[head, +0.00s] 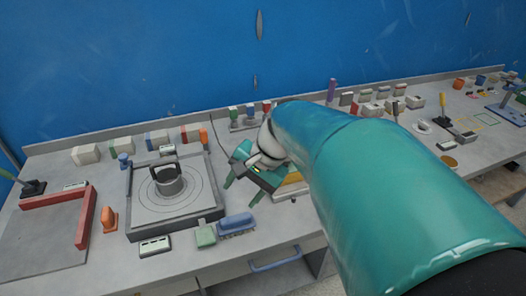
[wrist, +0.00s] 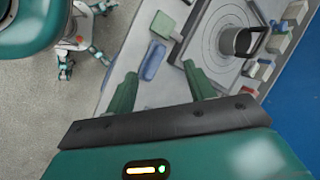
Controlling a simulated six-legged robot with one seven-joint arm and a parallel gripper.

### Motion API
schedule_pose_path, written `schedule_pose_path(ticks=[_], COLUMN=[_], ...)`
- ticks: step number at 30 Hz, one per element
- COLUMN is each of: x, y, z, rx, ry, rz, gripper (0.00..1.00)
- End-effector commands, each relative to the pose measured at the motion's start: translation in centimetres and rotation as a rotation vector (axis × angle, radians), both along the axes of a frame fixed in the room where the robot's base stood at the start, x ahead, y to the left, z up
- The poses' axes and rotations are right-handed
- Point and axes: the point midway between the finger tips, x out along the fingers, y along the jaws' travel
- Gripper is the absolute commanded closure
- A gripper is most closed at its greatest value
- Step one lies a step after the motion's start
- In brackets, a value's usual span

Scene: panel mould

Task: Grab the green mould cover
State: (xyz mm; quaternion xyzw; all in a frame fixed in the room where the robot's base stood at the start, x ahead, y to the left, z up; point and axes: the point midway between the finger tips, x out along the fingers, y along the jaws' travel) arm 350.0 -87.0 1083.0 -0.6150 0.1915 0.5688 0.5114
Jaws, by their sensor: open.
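In the wrist view my gripper (wrist: 160,70) points toward the brush (wrist: 154,60), with the green block beyond. My arm hides part of the bench.
A square grey plate (head: 180,222) with a round metal mould (head: 168,182) stands left of my gripper. A labelled box (head: 155,246), an orange piece (head: 109,219) and a red corner frame (head: 86,217) are nearby. Several blocks line the blue wall (head: 150,50).

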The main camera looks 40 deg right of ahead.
Motion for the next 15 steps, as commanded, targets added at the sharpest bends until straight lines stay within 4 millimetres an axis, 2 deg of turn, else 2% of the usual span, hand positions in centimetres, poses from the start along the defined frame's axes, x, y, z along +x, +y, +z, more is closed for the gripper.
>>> schedule_pose_path(ticks=[1,5,9,11,15], x=[0.6,2.0,2.9,3.0,2.6], y=[-1.7,-5.7,-10.8,-13.3,-19.4], z=[-0.4,-1.0,-1.7,-2.1,-3.1], rx=[0.072,0.263,0.474,0.566,0.788], ry=[0.028,0.076,0.111,0.118,0.122], rz=[-0.096,-0.328,-0.570,-0.670,-0.893], gripper=[0.46,0.46,0.46,0.46,0.46])
